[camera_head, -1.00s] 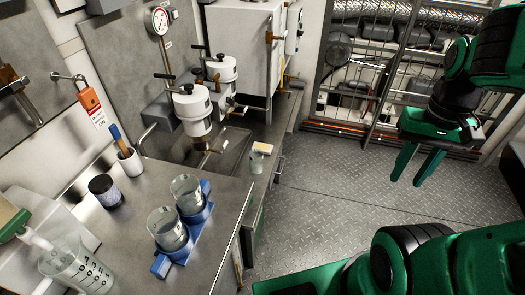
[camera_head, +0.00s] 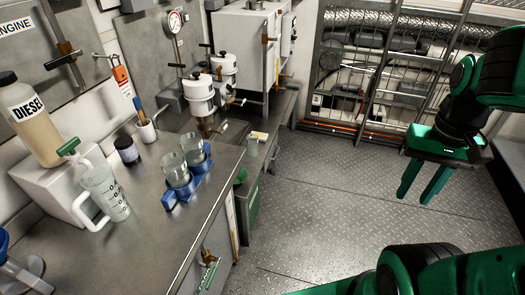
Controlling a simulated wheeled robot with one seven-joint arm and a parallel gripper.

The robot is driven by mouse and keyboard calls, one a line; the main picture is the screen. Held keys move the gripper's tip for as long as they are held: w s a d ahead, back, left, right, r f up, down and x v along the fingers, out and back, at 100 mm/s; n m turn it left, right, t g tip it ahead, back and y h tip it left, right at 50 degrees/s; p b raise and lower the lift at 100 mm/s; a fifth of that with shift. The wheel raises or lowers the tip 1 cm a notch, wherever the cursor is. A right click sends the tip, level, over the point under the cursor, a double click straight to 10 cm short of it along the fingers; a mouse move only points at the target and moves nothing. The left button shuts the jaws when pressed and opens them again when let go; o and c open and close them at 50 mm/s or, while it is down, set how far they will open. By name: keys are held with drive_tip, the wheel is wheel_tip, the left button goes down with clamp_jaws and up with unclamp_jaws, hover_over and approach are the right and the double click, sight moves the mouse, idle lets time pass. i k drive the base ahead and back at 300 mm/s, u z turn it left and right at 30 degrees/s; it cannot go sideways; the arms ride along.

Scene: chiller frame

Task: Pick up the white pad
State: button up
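A small pale, off-white piece (camera_head: 259,136), which looks like the white pad, lies at the top of a small translucent cup (camera_head: 252,147) near the front edge of the low steel counter, beside the sink. It is too small to tell whether it rests on the cup or just behind it. My gripper (camera_head: 414,199) hangs over the open floor at the right, well away from the pad. Its two green fingers point down, spread apart, with nothing between them.
White filter housings (camera_head: 200,97) stand behind the sink. The diamond-plate floor (camera_head: 330,190) is clear.

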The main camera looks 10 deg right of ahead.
sight(262, 137)
drive_tip(key=u, duration=0.05)
drive_tip(key=k, duration=0.4)
drive_tip(key=z, duration=0.4)
drive_tip(key=i, duration=2.05)
drive_tip(key=u, duration=0.6)
